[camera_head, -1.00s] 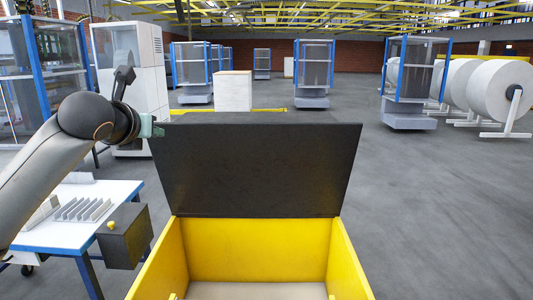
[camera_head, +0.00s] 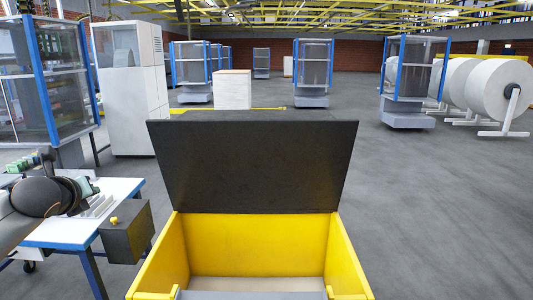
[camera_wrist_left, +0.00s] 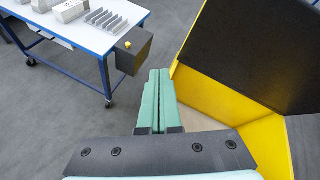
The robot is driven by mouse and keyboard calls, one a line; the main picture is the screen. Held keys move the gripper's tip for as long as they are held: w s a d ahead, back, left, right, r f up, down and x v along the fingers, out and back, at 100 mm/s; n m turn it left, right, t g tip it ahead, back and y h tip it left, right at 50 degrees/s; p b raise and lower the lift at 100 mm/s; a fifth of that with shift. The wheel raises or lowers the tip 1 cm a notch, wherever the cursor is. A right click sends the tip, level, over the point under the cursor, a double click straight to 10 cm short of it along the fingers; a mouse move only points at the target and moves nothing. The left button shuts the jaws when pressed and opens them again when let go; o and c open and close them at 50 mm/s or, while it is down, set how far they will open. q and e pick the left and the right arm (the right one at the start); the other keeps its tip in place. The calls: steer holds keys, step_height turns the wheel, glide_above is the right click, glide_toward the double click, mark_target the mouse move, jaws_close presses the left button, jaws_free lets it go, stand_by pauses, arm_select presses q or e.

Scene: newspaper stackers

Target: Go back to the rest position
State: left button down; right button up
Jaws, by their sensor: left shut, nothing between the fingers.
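In the left wrist view the two green fingers of the left gripper (camera_wrist_left: 159,74) lie together, shut and empty. They are clear of the table and the yellow bin. My right gripper shows in neither view.
A yellow bin (camera_head: 345,262) with a raised black lid (camera_head: 255,165) stands right in front. A black box with a yellow button (camera_head: 127,232) is on the table's side. Glazed blue-framed cabinets (camera_head: 409,80) and paper rolls (camera_head: 500,88) stand further back. Grey floor at right is clear.

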arm_select(q)
steer(key=s+d+f+n+g+h, duration=0.1)
steer(key=s+f+n, duration=0.25)
steer(key=f, duration=0.55)
steer(key=s+f+n+h, duration=0.15)
steer(key=s+f, duration=0.25)
steer(key=f, duration=0.5)
steer(key=s+d+f+n+g, duration=0.1)
steer(key=s+f+n, duration=0.25)
steer(key=f, duration=0.65)
steer(key=s+d+f+n+g+h, duration=0.1)
steer(key=s+f+n, duration=0.5)
steer(key=s, duration=0.5)
steer(key=s+d+f+n+g+h, duration=0.1)
steer(key=s+f+n, duration=0.2)
steer(key=s+f, duration=0.75)
steer(key=s+d+n+t+h, duration=0.1)
steer(key=d+n, duration=0.8)
steer(key=d, duration=1)
steer(key=shift+s+d, duration=0.3)
steer(key=shift+s, duration=0.4)
steer(key=shift+a+h, duration=0.1)
steer(key=shift+h, duration=0.15)
